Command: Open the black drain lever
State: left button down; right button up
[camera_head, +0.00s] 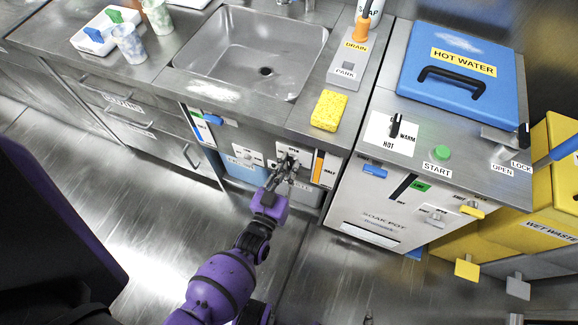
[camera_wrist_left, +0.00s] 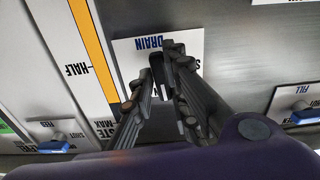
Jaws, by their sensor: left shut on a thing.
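The drain lever's white plate (camera_head: 294,153) is on the cabinet front below the sink. In the left wrist view the plate reads DRAIN (camera_wrist_left: 149,44), upside down. My left gripper (camera_head: 287,170) reaches up to this plate. In the left wrist view its dark fingers (camera_wrist_left: 166,92) are closed in on the small black drain lever (camera_wrist_left: 183,61) in front of the plate. The fingers hide most of the lever, so its exact angle is hard to tell. My right gripper is not in view.
Blue-handled valves marked FEED (camera_wrist_left: 55,142) and FILL (camera_wrist_left: 304,112) flank the plate. An orange-edged level strip (camera_head: 318,165) is just beside it. The steel sink (camera_head: 250,50) and yellow sponge (camera_head: 329,110) are above. The floor in front is clear.

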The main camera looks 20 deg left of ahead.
pick_arm(q)
jog(key=c, duration=1.9)
grip_release()
jog(key=shift+s+a+f, duration=0.15)
jog(key=shift+a+f, duration=0.05)
jog(key=shift+a, duration=0.05)
jog(key=shift+o, duration=0.7)
jog(key=shift+d+r, duration=0.1)
jog(key=shift+r, duration=0.05)
jog(key=s, duration=1.2)
jog(key=shift+a, duration=0.25)
